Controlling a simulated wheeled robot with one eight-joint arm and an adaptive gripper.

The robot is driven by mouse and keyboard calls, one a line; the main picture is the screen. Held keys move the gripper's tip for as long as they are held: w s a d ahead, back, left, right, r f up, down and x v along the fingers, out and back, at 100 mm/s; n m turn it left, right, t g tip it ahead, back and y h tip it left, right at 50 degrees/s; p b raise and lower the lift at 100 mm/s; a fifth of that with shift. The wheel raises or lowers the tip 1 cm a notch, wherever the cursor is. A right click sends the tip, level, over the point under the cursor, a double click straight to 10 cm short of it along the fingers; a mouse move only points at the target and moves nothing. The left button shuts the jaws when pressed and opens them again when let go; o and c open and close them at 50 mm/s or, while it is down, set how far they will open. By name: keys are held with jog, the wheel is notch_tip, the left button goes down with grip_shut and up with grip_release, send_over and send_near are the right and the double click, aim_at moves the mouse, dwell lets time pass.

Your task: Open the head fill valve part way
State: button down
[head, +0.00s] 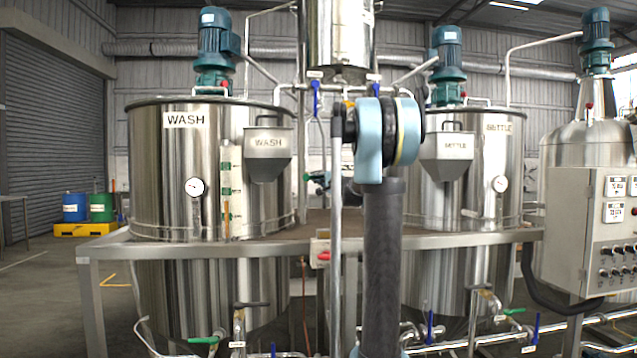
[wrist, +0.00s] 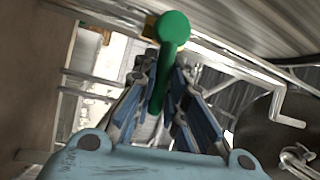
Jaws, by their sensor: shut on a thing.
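A green valve lever (wrist: 173,28) with a rounded end shows at the top middle of the wrist view, its narrower part running down between my fingers. My gripper (wrist: 162,68) is shut on this lever, with one blue-and-grey finger on each side. I see no label on the lever, and the fingers hide part of the valve behind it.
The wash tank (head: 155,170) stands left and the settle tank (head: 420,270) right, both in a steel frame (head: 200,250). A control cabinet (head: 575,230) is at the far right. Pipes and a cranked rod (wrist: 278,105) lie close around my gripper.

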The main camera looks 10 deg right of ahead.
jog(key=shift+a+r+n+g, duration=0.1)
jog(key=shift+r+n+g, duration=0.25)
jog(key=shift+n, duration=0.5)
jog(key=shift+a+r+n+g, duration=0.1)
jog(key=shift+r+n+g, duration=0.25)
jog(key=shift+n, duration=0.5)
jog(key=shift+f, duration=0.1)
jog(key=c, duration=1.6)
grip_release()
jog(key=v, duration=1.2)
jog(key=shift+c, duration=0.4)
